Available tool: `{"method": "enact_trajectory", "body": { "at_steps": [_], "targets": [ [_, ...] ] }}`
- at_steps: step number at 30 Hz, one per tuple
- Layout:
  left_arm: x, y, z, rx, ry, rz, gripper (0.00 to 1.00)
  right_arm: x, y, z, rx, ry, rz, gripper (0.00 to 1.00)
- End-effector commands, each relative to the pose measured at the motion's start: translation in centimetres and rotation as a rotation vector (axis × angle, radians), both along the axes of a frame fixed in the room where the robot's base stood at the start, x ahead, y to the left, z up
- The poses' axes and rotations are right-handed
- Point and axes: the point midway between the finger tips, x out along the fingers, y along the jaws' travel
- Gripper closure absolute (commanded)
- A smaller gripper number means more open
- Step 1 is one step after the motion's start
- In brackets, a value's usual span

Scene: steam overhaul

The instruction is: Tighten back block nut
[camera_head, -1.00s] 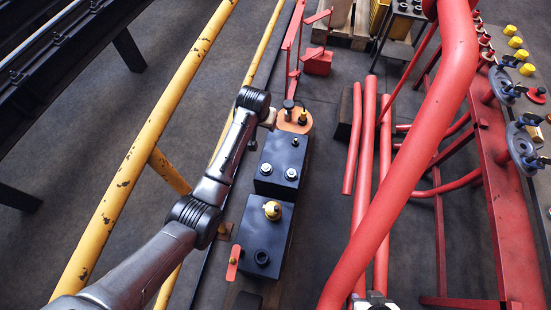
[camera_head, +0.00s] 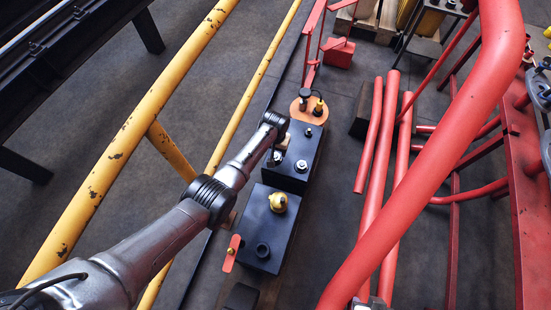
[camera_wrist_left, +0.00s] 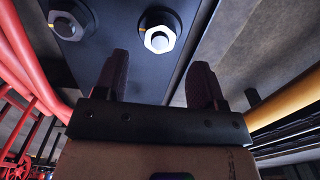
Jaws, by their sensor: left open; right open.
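Two black blocks stand end to end on the floor in the head view. The far block (camera_head: 293,174) carries two silver nuts on top: the right nut (camera_head: 301,166) is clear, and the left nut (camera_head: 276,158) is partly covered by my left gripper (camera_head: 282,142). In the left wrist view, my left gripper (camera_wrist_left: 157,78) is open, with nothing between its dark fingers. One hex nut (camera_wrist_left: 159,39) lies just beyond the fingertips, apart from them. The other nut (camera_wrist_left: 67,27) is left of it. Only part of my right gripper (camera_head: 374,303) shows at the bottom edge.
The near block (camera_head: 264,236) bears a yellow fitting (camera_head: 278,202). An orange disc (camera_head: 309,113) with two fittings lies behind the far block. Red pipes (camera_head: 379,185) run along the right, and a yellow rail (camera_head: 120,145) along the left.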

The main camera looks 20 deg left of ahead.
Motion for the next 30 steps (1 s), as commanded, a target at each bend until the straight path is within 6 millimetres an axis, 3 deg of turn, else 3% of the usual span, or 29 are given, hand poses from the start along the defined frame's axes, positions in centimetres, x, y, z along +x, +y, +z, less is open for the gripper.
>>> {"method": "enact_trajectory", "body": {
  "at_steps": [1, 3, 10, 26, 30],
  "targets": [
    [0.0, 0.0, -1.5, 0.0, 0.001, 0.0, 0.36, 0.0, 0.0, -1.3, 0.001, 0.0, -0.001, 0.57],
    [0.0, 0.0, -2.5, 0.0, 0.001, 0.0, 0.36, 0.0, 0.1, -2.0, 0.002, 0.0, -0.001, 0.57],
    [0.0, 0.0, -4.6, 0.0, 0.001, -0.001, 0.36, 0.0, 0.1, -3.6, 0.002, 0.0, -0.001, 0.57],
    [0.0, 0.0, -5.4, -0.001, 0.0, -0.001, 0.36, 0.0, -0.2, -4.2, -0.008, 0.0, 0.005, 0.57],
    [0.0, 0.0, -5.4, 0.0, 0.0, -0.001, 0.47, 0.0, -0.2, -4.2, -0.008, 0.0, 0.005, 0.57]
  ]
}}
